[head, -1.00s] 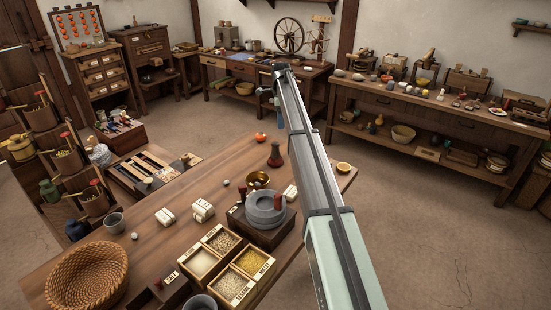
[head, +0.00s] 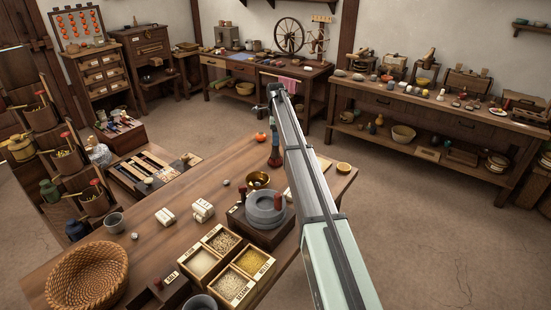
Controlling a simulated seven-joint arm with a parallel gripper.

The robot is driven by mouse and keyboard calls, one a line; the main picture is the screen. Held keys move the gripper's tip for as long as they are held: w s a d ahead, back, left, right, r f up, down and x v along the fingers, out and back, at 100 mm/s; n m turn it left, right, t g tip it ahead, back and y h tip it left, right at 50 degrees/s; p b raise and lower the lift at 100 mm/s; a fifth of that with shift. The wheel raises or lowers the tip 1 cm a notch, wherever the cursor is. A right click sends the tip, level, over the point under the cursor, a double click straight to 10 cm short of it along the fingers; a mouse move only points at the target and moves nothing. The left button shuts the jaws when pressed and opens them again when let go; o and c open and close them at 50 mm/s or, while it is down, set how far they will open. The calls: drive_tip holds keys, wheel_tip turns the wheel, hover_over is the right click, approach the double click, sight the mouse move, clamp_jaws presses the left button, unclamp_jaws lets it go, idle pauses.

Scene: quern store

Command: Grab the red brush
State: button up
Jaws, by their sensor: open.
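I cannot make out a red brush for certain. Small red-ended tools stand in the wooden holders at the left, one in the upper holder (head: 42,98), one in the middle holder (head: 66,134) and one in the lower holder (head: 96,183); they are too small to identify. My arm reaches from the lower right over the table. My gripper (head: 261,107) shows small and dark at its far end, beyond the table's back edge. It is open, with nothing seen in it, far to the right of the holders.
A tool box (head: 120,128) stands behind at left. A long side bench (head: 440,110) is at right. Floor right of the table is clear.

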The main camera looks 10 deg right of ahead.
sight(276, 153)
drive_tip(key=shift+w+f, duration=0.1)
drive_tip(key=shift+f, duration=2.25)
drive_tip(key=shift+c, duration=0.4)
clamp_jaws()
